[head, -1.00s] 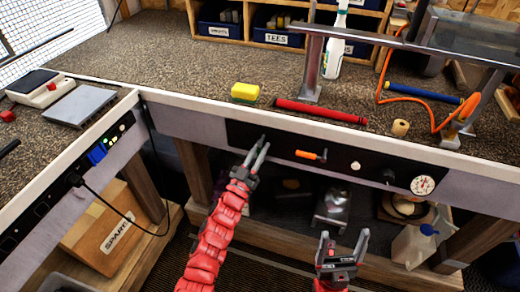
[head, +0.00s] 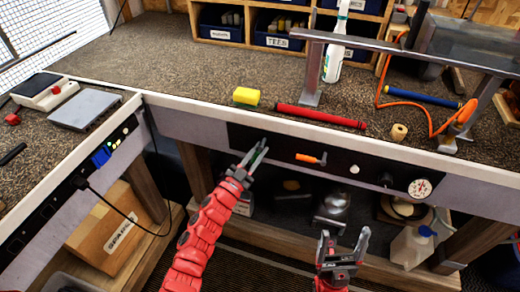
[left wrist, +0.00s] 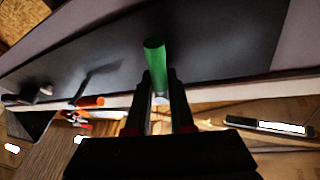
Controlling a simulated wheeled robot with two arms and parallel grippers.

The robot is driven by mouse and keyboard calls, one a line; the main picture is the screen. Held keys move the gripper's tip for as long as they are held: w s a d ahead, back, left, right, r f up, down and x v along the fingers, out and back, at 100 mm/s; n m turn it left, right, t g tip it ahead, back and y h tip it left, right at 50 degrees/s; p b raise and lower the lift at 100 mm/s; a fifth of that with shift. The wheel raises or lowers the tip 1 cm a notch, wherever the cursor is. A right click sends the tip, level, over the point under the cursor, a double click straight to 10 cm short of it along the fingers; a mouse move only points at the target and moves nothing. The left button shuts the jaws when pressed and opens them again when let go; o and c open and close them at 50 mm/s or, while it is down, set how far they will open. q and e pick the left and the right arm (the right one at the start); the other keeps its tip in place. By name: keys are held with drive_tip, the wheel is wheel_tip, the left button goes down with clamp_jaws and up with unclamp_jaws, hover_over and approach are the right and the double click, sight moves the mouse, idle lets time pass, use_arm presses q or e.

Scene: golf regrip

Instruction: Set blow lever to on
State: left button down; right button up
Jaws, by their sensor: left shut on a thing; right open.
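A black control panel (head: 340,166) runs along the front of the bench. My left gripper (head: 258,151) is at the panel's left part, shut on a green handle. The green handle (left wrist: 154,60) stands up between the fingers in the left wrist view, its free end sticking out past them. To the right on the panel is a lever with an orange handle (head: 307,158), lying sideways; the orange handle also shows in the left wrist view (left wrist: 90,101). I cannot read any label for the levers. My right gripper (head: 343,245) is open and empty, low in front of the bench.
A white knob (head: 354,169), a black knob (head: 386,178) and a round gauge (head: 420,187) sit further right on the panel. Shelf items stand below.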

use_arm(q)
drive_tip(key=m, duration=0.1)
drive_tip(key=m+g+p, duration=0.1)
drive_tip(key=m, duration=0.1)
drive_tip(key=m+g+p, duration=0.1)
drive_tip(key=shift+w+a+r+m+h, duration=0.1)
drive_tip(key=shift+a+r+m+h, duration=0.2)
drive_tip(key=shift+a, duration=0.05)
drive_tip(key=m, duration=0.1)
drive_tip(key=m+g+p, duration=0.1)
drive_tip(key=m+p, duration=0.1)
drive_tip(key=shift+w+a+r+m+g, duration=0.1)
drive_tip(key=shift+a+r+m+g, duration=0.2)
drive_tip(key=shift+m, duration=0.1)
drive_tip(key=m+y+p, duration=0.1)
drive_tip(key=m, duration=0.1)
drive_tip(key=r+m+g+y+p, duration=0.1)
drive_tip(key=m+p, duration=0.1)
drive_tip(key=shift+a, duration=0.1)
drive_tip(key=shift+a+m+g+y+p, duration=0.1)
drive_tip(key=shift+m+g+y+p, duration=0.4)
drive_tip(key=shift+m, duration=0.4)
drive_tip(key=c, duration=0.8)
unclamp_jaws()
